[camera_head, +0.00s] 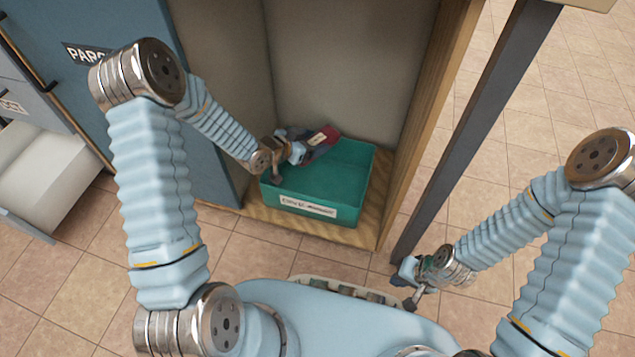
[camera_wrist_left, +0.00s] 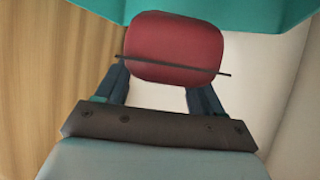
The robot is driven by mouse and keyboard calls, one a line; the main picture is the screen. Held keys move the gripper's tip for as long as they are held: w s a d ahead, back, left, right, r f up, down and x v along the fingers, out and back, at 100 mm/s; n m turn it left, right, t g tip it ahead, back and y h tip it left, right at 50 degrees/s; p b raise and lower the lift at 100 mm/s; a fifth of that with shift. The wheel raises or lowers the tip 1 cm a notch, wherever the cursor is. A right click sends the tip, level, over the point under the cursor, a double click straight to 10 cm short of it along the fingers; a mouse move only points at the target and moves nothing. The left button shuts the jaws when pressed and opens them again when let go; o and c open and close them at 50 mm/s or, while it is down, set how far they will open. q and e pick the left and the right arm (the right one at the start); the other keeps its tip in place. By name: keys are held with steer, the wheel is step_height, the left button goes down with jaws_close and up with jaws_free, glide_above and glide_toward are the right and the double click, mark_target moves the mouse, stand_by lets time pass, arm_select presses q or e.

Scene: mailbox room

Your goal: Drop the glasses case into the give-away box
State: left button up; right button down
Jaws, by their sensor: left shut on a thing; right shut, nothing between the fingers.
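The glasses case is dark red with rounded ends. It shows in the head view (camera_head: 325,134) and in the left wrist view (camera_wrist_left: 172,45). My left gripper (camera_head: 312,143) is shut on it and holds it over the back left part of the give-away box. The give-away box (camera_head: 307,207) is an open green bin with a white label on its front, standing on the cabinet floor. The left wrist view shows the case between both fingers (camera_wrist_left: 163,85), with a green wall of the box (camera_wrist_left: 240,14) beyond. My right gripper (camera_head: 413,285) is shut and empty at lower right, outside the cabinet.
The box stands in a cabinet compartment with a wooden floor (camera_head: 352,236) and a wooden right side panel (camera_head: 425,110). A blue door (camera_head: 213,170) stands at the left. A dark post (camera_head: 470,130) rises between the cabinet and my right arm. Tiled floor lies in front.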

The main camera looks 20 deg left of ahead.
arm_select(q)
steer(key=shift+f, duration=0.2)
steer(key=o, duration=1.2)
steer(key=shift+c, duration=0.2)
steer(key=p+v, duration=0.2)
steer(key=v, duration=1.2)
steer(key=shift+p, duration=0.35)
steer(key=shift+f, duration=0.1)
